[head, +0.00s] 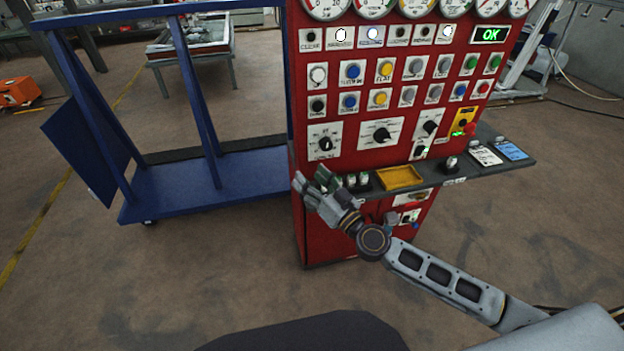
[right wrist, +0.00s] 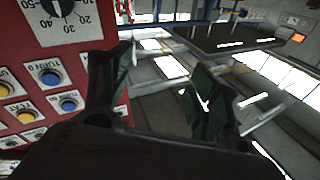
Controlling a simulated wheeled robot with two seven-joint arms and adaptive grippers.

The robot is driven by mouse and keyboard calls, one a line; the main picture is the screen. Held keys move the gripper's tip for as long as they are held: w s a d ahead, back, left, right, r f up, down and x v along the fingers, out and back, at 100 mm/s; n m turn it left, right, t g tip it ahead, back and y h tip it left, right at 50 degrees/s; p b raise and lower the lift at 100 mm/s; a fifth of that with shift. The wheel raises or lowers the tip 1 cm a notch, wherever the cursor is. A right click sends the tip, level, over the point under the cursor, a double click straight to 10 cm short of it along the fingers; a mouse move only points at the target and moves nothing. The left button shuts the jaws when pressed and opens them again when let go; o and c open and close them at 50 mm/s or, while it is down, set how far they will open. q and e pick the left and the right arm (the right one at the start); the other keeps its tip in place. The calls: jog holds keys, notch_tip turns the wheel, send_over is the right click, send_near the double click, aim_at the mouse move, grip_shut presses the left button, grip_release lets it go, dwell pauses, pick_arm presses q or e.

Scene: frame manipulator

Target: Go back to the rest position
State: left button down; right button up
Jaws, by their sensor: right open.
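My right gripper (head: 312,183) is in front of the left edge of the red control panel (head: 341,230), close to the left end of its shelf. Its arm comes in from the lower right. In the right wrist view the two fingers of the right gripper (right wrist: 158,95) stand wide apart with nothing between them. The panel (right wrist: 35,40) fills the left of that view, with a dial and blue and yellow buttons. My left gripper does not show in either view.
A dark shelf (head: 455,174) with a yellow tray (head: 399,177) juts from the panel near the gripper. A blue wheeled frame (head: 205,185) stands left of the panel. A metal table (head: 190,55) is behind it. The floor (head: 190,270) at the front left is clear.

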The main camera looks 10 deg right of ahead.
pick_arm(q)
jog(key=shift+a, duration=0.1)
